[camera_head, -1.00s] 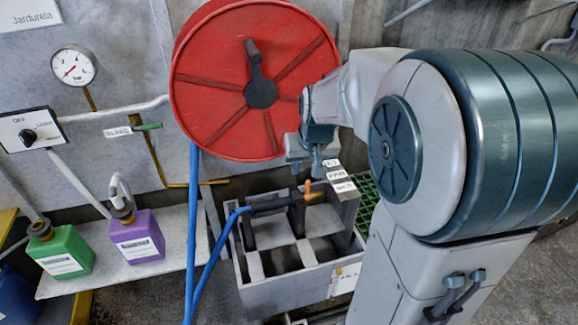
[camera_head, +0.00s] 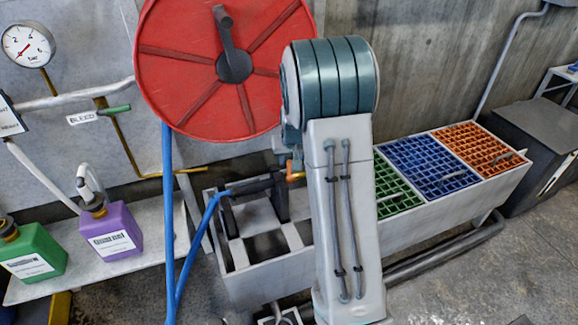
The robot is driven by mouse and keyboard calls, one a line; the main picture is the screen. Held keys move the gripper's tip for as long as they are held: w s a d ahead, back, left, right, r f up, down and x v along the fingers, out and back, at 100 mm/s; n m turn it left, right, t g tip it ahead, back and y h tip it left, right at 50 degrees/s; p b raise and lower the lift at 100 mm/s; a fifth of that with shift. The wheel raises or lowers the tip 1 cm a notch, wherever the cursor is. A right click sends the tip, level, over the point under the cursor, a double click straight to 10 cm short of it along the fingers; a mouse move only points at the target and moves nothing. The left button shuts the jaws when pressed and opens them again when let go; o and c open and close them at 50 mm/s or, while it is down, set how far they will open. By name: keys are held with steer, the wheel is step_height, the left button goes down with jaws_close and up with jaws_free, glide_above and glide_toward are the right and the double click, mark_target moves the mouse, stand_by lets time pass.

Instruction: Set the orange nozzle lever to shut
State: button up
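The black nozzle (camera_head: 251,186) lies across its holder at the left end of the long grey trough, joined to the blue hose (camera_head: 191,265). The orange lever (camera_head: 294,176) shows at the nozzle's right end, just left of my forearm; its setting is not clear. My gripper (camera_head: 292,162) is just above the lever and mostly hidden behind my arm. I cannot tell whether its fingers are open or touch the lever. The position labels beside the lever are hidden by my arm.
A red hose reel (camera_head: 190,95) hangs above the nozzle. Green (camera_head: 398,190), blue (camera_head: 435,165) and orange (camera_head: 478,148) grates cover the trough's right part. A purple bottle (camera_head: 112,236) and green bottle (camera_head: 32,252) stand on the left shelf. Floor at lower right is clear.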

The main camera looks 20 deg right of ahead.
mark_target(289, 162)
steer(key=shift+x, duration=2.15)
jaws_close()
steer(key=shift+a+b, duration=0.15)
steer(key=shift+b, duration=0.2)
